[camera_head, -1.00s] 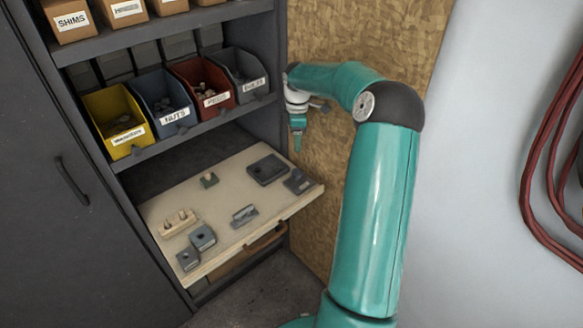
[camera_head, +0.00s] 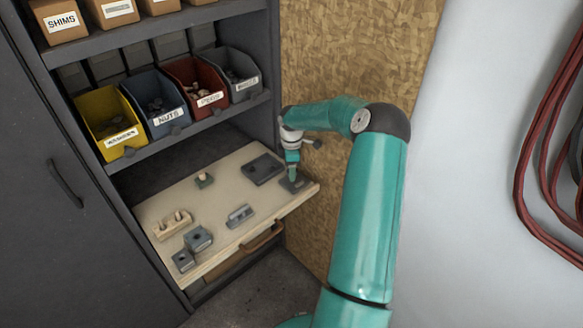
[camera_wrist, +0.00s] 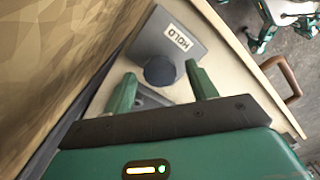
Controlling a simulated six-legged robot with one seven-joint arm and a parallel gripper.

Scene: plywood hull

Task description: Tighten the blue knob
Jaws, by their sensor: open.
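A round, dark blue-grey knob (camera_wrist: 159,71) sits on a grey plate (camera_wrist: 181,36) with a white HOLD label in the wrist view. I take it for the blue knob, though its colour is muted. My gripper (camera_wrist: 160,76) is open, with one green finger on each side of the knob. I cannot tell whether either finger touches it. In the head view my gripper (camera_head: 292,178) points down at the dark plate (camera_head: 301,186) at the right end of the wooden pull-out board. The knob is hidden there behind the fingers.
The wooden board (camera_head: 215,212) also bears a dark flat block (camera_head: 263,169), a grey bracket (camera_head: 240,215), small grey blocks (camera_head: 198,238) and a pegged wooden block (camera_head: 173,225). Labelled bins (camera_head: 159,105) stand on the shelf above. A plywood wall (camera_head: 345,55) rises close behind the arm.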

